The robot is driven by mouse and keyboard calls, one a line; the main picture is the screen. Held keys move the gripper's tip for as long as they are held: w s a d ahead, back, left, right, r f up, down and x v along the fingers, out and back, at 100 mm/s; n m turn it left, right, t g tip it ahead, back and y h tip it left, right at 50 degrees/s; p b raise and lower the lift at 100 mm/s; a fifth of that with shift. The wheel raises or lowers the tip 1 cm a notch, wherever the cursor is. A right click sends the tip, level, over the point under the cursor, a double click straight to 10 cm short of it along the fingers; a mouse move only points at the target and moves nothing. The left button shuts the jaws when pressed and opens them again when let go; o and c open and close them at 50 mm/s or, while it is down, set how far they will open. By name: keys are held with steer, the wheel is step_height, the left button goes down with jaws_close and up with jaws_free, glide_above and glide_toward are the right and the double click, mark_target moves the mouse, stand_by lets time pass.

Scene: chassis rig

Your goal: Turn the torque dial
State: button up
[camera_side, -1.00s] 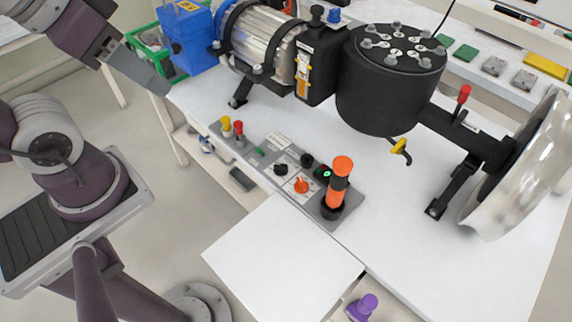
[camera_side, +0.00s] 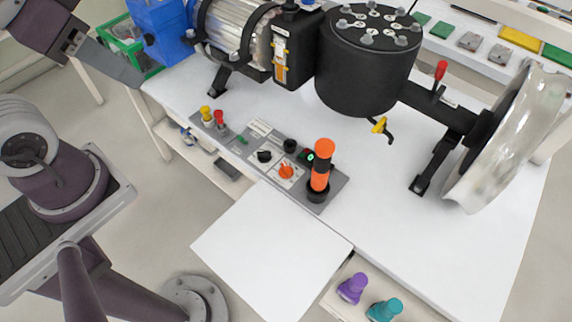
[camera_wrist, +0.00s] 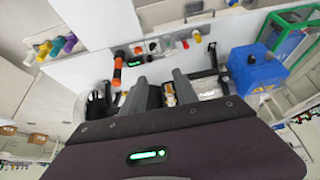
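The grey control panel (camera_side: 277,155) lies on the white bench. It carries an orange dial (camera_side: 286,171), a black knob (camera_side: 264,156) and another black knob (camera_side: 290,145). I cannot tell from labels which one is the torque dial. An upright orange and black handle (camera_side: 321,168) stands at the panel's right end; it also shows in the wrist view (camera_wrist: 117,68). My gripper (camera_wrist: 160,75) is open and empty in the wrist view, with the panel beyond its fingers. In the side view it is at the upper left, well away from the panel.
Yellow (camera_side: 206,114) and red (camera_side: 220,118) knobs stand at the panel's left end. A black drum (camera_side: 367,75) and motor sit behind it, with a blue box (camera_side: 160,30) at left. Purple (camera_side: 352,287) and teal (camera_side: 384,309) pieces stand in front. The bench before the panel is clear.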

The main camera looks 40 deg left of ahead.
steer(key=m+g, duration=0.6)
steer(key=m, duration=1.7)
glide_above(287, 169)
step_height(287, 169, down, 28)
steer(key=shift+w+f, duration=0.1)
steer(key=shift+f, duration=0.15)
step_height(287, 169, down, 7)
steer(key=shift+f, duration=0.1)
jaws_close()
